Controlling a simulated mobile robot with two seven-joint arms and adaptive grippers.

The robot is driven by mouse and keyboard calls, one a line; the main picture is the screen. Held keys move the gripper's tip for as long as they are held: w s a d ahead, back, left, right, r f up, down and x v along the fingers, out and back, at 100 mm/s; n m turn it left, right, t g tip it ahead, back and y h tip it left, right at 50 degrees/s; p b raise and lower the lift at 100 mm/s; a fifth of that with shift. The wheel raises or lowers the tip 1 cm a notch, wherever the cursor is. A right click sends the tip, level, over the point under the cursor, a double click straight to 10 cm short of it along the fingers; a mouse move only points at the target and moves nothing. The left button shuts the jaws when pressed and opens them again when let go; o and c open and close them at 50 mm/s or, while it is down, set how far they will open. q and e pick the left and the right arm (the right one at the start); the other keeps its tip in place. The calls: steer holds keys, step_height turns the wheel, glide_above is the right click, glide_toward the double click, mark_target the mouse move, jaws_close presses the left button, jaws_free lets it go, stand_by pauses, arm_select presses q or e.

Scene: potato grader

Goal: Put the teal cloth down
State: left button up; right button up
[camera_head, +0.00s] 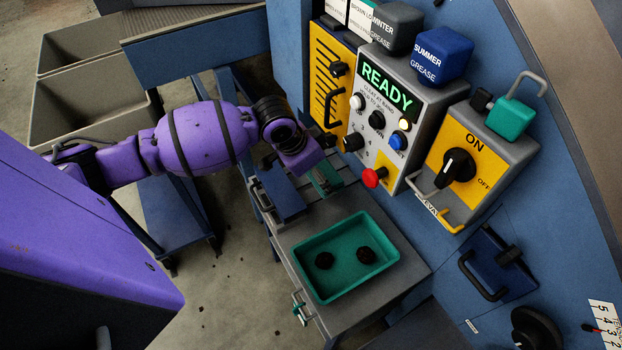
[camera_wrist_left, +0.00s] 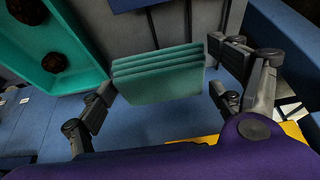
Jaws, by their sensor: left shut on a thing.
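The teal cloth (camera_wrist_left: 158,76) is a folded stack of several layers in the left wrist view. My left gripper (camera_head: 322,172) is shut on it, with one finger at each side. In the head view the cloth (camera_head: 327,182) shows partly under the gripper, at the back of the grey bench, behind the teal tray. I cannot tell whether its underside touches the bench. My right gripper is not in view.
The teal tray (camera_head: 308,288) holds two dark lumps on the grey bench (camera_head: 402,283). A blue block (camera_head: 283,197) is left of the cloth. The control panel with a red button (camera_head: 373,177) stands close on the right. Grey bins (camera_head: 95,118) are at far left.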

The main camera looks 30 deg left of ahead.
arm_select(q)
steer(key=w+a+f, duration=0.2)
steer(key=f, duration=0.1)
steer(key=w+a+f+b, duration=0.1)
steer(key=f, duration=0.1)
steer(key=shift+a+f, duration=0.2)
steer(key=shift+a, duration=0.1)
steer(key=shift+w+a+f, duration=0.25)
steer(key=shift+w+f, duration=0.05)
steer(key=shift+f, duration=0.05)
step_height(320, 180, down, 3)
steer(key=shift+a+f, duration=0.1)
steer(key=shift+f, duration=0.15)
steer(key=o, duration=0.9)
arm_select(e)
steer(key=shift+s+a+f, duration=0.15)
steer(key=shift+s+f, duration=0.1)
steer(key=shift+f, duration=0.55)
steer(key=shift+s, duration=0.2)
arm_select(q)
steer(key=p+v, duration=0.1)
steer(key=v, duration=1.1)
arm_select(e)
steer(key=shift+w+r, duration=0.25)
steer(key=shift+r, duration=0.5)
